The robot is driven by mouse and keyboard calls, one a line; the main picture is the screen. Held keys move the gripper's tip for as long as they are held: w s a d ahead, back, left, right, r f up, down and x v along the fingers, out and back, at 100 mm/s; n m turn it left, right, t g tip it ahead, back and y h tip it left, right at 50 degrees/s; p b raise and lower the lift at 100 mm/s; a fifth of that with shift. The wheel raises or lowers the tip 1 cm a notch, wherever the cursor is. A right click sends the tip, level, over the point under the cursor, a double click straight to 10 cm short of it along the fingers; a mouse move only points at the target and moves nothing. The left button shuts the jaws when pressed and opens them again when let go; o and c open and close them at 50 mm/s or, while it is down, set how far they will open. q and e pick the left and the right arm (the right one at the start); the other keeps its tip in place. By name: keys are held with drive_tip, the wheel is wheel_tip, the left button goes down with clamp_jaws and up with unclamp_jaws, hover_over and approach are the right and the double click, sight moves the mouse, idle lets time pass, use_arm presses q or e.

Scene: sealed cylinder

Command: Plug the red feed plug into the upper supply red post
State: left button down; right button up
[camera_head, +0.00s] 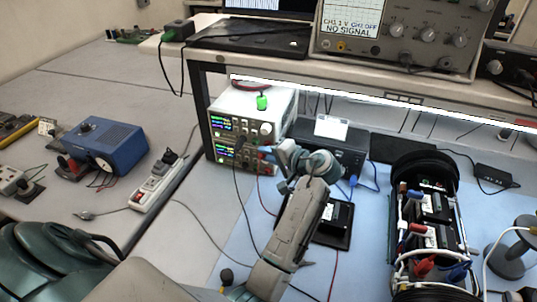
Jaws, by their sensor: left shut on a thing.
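Two supplies are stacked under the shelf: the upper supply (239,121) and the lower supply (231,156), both with lit displays. My left arm reaches up from the lower left. My left gripper (272,151) is at the right side of the supplies' front panels, shut on the red feed plug (264,150), of which only a small bit shows. A thin red lead hangs below it. The gripper covers part of the lower panel. The upper red post is too small to make out, and I cannot tell whether the plug touches it. My right gripper is not in view.
A dark box (336,148) stands right of the supplies, and the shelf (350,85) hangs above. An open black cylinder frame (430,225) with wired modules lies at right. A power strip (158,182) and blue box (106,146) are at left. Loose leads cross the blue mat.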

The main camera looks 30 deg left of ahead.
use_arm(q)
drive_tip(key=shift+w+a, duration=0.1)
drive_tip(key=shift+w, duration=0.4)
idle(0.9)
drive_tip(key=c, duration=1.2)
unclamp_jaws()
